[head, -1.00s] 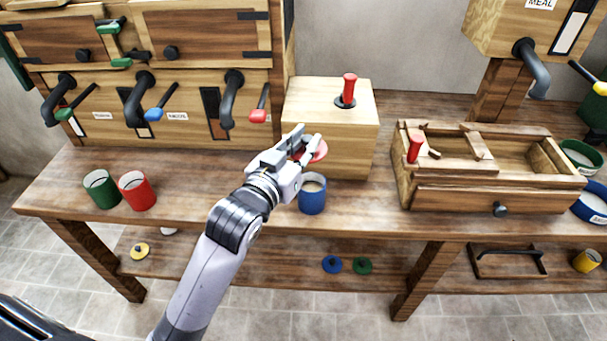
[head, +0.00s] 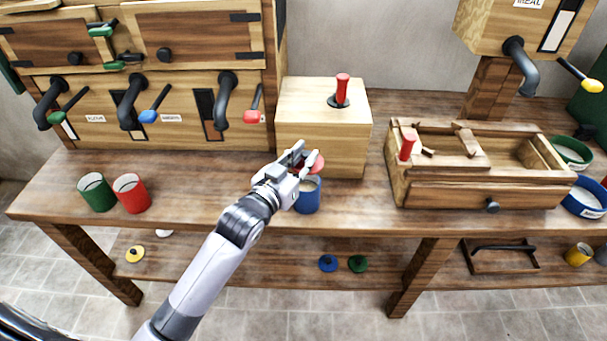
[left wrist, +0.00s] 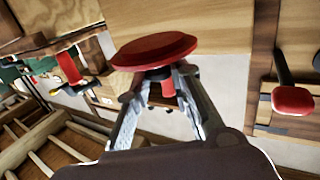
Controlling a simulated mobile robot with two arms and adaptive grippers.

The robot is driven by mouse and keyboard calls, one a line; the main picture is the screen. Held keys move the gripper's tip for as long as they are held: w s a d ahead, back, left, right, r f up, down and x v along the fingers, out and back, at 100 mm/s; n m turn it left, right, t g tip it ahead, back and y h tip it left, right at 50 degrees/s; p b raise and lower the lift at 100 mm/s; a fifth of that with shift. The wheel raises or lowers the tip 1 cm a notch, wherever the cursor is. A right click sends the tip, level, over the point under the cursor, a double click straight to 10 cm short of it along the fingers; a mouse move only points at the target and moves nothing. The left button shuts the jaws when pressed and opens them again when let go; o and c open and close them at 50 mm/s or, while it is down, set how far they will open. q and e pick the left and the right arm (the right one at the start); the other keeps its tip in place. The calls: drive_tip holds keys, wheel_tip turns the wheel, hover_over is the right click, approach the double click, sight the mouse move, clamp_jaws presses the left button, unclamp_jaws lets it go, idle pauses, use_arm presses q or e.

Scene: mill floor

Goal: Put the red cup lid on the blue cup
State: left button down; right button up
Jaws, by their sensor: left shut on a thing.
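My left gripper (head: 298,158) is shut on the red cup lid (head: 316,164). In the left wrist view the lid (left wrist: 155,50) is a round red disc, held by its knob between the two fingers. In the head view the lid is at the upper rim of the blue cup (head: 307,199), partly hidden by the gripper. I cannot tell whether lid and cup touch. The blue cup stands upright on the bench with pale contents near its rim. My right gripper is not in view.
A wooden box with a red-handled lever (head: 342,90) stands right behind the cup. A green cup (head: 97,193) and a red cup (head: 132,194) stand at the left. A wooden drawer box (head: 480,195) is at the right. Blue and green lids (head: 328,263) lie on the lower shelf.

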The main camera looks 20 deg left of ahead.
use_arm(q)
drive_tip(key=shift+f, duration=2.6)
drive_tip(key=shift+f+b, duration=0.3)
drive_tip(key=shift+f, duration=0.15)
drive_tip(key=c, duration=1.4)
unclamp_jaws()
drive_tip(key=shift+c, duration=0.2)
drive_tip(key=shift+r, duration=0.15)
drive_tip(key=v, duration=1.2)
drive_tip(key=shift+r+b, duration=0.25)
drive_tip(key=shift+b, duration=0.1)
